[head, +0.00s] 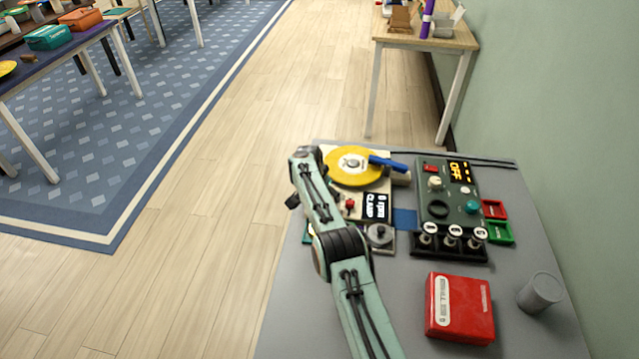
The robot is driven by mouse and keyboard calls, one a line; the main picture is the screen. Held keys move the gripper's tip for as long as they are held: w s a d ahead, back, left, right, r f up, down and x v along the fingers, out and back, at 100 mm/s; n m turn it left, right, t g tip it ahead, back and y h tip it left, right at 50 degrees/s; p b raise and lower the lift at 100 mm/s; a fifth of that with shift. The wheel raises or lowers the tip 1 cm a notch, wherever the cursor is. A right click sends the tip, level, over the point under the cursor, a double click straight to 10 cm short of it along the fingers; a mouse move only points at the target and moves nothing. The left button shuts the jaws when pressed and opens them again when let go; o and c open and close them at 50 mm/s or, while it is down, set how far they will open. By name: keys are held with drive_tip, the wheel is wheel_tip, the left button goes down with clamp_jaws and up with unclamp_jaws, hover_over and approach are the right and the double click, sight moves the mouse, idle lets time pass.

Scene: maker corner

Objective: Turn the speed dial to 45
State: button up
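A device with a yellow disc (352,166) stands on the grey table, left of a green control box. Its small black display (377,207) reads "0 RPM" and "CLAMP". A round grey dial (380,234) sits just below that display, partly behind my arm; its marks are too small to read. It looks like the speed dial, but I cannot read a label. My arm rises over the device's left side. A small dark part (293,201) shows at its left and may belong to my gripper. The fingers are hidden behind the arm.
The green control box (437,206) shows "OFF" and has a cream knob (435,183). Red and green trays (499,232) sit at its right. A red box (459,308) and grey cylinder (540,292) stand in front. A blue bar (388,163) reaches over the disc's right edge.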

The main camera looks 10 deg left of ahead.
drive_tip(key=v, duration=1)
drive_tip(key=shift+s+r, duration=0.2)
drive_tip(key=shift+r, duration=0.1)
drive_tip(key=shift+c, duration=0.2)
